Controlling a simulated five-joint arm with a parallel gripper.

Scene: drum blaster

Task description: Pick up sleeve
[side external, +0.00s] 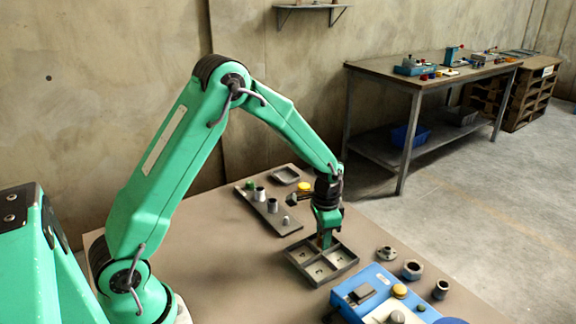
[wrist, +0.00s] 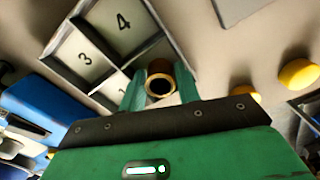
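The sleeve (wrist: 160,87) shows in the wrist view as a short brown, brass-rimmed tube with a dark bore. It sits between the two green fingers of my gripper (wrist: 159,92), with both fingers against its sides. In the side view my gripper (side external: 325,240) points down over the grey compartment tray (side external: 352,262); the sleeve cannot be made out there. The tray also shows in the wrist view (wrist: 101,43), with compartments marked 3, 4 and a partly hidden 1. The compartment by the sleeve is mostly hidden behind my gripper. I cannot tell whether the sleeve touches the tray floor.
A blue box-like fixture (side external: 345,297) stands close in front of the tray. A flange (side external: 386,253), a large nut (side external: 412,270) and another ring (side external: 441,289) stand to the right. A grey plate (side external: 255,206) with several cylinders lies behind left. The table's left front is clear.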

